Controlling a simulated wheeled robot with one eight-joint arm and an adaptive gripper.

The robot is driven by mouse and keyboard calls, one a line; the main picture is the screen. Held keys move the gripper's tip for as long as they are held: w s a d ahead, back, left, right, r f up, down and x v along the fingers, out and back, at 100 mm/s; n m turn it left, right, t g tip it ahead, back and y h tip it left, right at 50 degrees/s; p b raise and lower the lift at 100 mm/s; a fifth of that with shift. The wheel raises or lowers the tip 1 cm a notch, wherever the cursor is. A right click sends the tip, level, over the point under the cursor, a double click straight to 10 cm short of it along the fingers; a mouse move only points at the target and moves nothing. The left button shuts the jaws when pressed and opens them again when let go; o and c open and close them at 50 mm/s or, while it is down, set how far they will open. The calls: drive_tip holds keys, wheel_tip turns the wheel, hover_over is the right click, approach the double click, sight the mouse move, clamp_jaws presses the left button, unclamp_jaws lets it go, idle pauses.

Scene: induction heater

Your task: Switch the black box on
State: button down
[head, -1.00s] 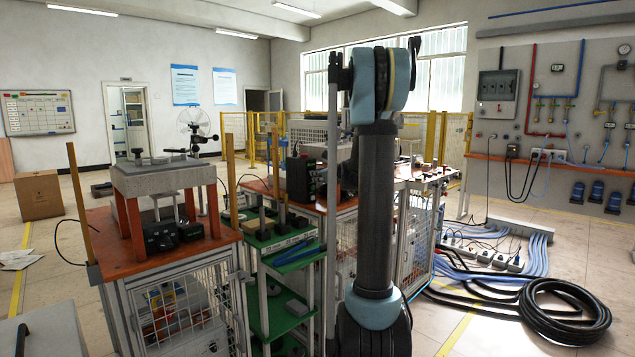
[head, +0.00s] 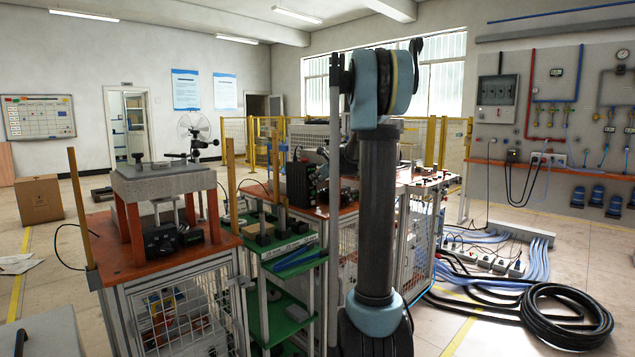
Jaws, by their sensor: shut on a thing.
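A black box (head: 302,183) with small red marks on its front stands on the orange-topped bench (head: 322,211) in the middle, just left of my arm. I cannot make out its switch or whether it is on. My arm stands upright in front of the bench and covers part of it. My gripper does not show; it may be hidden behind my arm. Two smaller black boxes (head: 160,239) sit under a grey slab on the nearer left bench (head: 120,262).
A green shelf cart (head: 277,325) with blue bars stands between the two benches. A thick black hose coil (head: 567,317), blue cables (head: 545,262) and power strips lie on the floor at right. A cardboard box (head: 39,199) stands at left on open floor.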

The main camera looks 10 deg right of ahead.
drive_tip(key=c, duration=1.5)
unclamp_jaws()
drive_tip(key=shift+w, duration=0.15)
drive_tip(key=v, duration=1.2)
drive_tip(key=shift+a, duration=0.1)
